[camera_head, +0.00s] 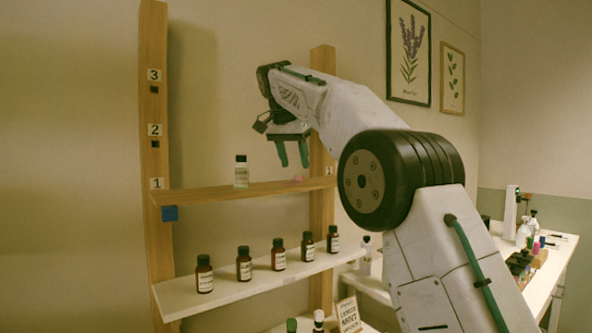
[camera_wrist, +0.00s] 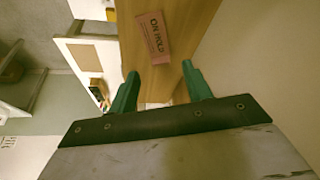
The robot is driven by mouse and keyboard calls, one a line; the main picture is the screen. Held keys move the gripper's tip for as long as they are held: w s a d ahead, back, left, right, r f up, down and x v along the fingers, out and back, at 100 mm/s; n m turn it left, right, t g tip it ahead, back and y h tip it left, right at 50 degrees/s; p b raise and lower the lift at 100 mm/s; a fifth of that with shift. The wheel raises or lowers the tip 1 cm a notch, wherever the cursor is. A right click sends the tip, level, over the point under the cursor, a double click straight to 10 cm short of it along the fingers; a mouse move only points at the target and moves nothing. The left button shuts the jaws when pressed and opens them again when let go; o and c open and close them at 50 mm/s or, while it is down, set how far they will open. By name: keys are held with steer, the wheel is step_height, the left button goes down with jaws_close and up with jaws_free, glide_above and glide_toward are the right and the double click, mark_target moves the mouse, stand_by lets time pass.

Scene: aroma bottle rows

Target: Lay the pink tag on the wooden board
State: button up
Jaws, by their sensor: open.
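The pink tag (camera_wrist: 154,34) reads "ON HOLD" and lies flat on the wooden board (camera_wrist: 195,20) in the wrist view. In the head view the tag is a small pink patch (camera_head: 298,178) near the right end of the board (camera_head: 210,194). My gripper (camera_head: 293,165) is above the board, pointing down close to the tag. In the wrist view its green fingers (camera_wrist: 160,72) are apart with nothing between them. The tag lies beyond the fingertips, clear of both.
A clear bottle (camera_head: 241,173) with a black cap stands left on the same board. Several brown bottles (camera_head: 244,265) stand in a row on the white shelf (camera_head: 230,290) below. Wooden posts (camera_head: 154,100) flank the shelves. A side table (camera_head: 548,258) with small items is at right.

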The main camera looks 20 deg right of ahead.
mark_target(291, 183)
steer(key=s+d+r+n, duration=0.1)
steer(key=s+r+n, duration=0.2)
steer(key=s, duration=0.9)
steer(key=s+d+f+n+y, duration=0.25)
steer(key=s+f, duration=0.45)
steer(key=s, duration=0.6)
steer(key=s+a+f+n+g, duration=0.1)
steer(key=s+f+n, duration=0.3)
steer(key=s+f, duration=1.9)
steer(key=shift+s+a+f+y, duration=0.15)
steer(key=shift+s+f+y, duration=0.25)
steer(key=shift+f, duration=0.35)
steer(key=shift+n, duration=0.25)
